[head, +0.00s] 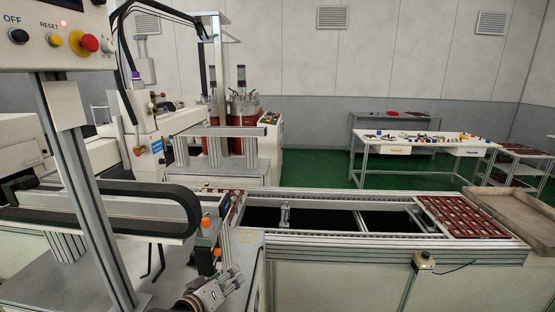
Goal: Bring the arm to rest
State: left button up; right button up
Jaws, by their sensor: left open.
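My left gripper (236,276) shows at the bottom, left of centre, with a small part of its arm at the picture's lower edge. It is open, with nothing seen between its fingers. It is near the left end of the conveyor, beside the machine's metal bed. I cannot tell whether it touches anything. Most of my left arm is out of view. My right gripper is not in view.
A conveyor frame (330,237) runs to the right, with a red-brown tray (465,217) of parts at its right end. A control panel (55,40) on a post (88,190) and a black cable chain (100,190) stand at left. A white table (420,139) is behind.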

pick_arm(q)
jog(key=s+a+f+m+g+y, duration=0.25)
jog(key=s+a+f+g, duration=0.2)
jog(key=s+f, duration=0.5)
jog(key=s+a+f+m+g+y, duration=0.25)
jog(key=s+a+f+g, duration=0.35)
jog(key=s, duration=0.7)
notch_tip(320, 180, down, 34)
jog(key=s+d, duration=0.2)
jog(key=s+a+f, duration=0.2)
jog(key=s+f, duration=0.8)
jog(key=s, duration=0.1)
jog(key=s+a+f+m+g+b, duration=0.1)
jog(key=s+f, duration=1)
jog(key=shift+s+a, duration=0.2)
jog(key=shift+a, duration=0.2)
jog(key=shift+s, duration=0.1)
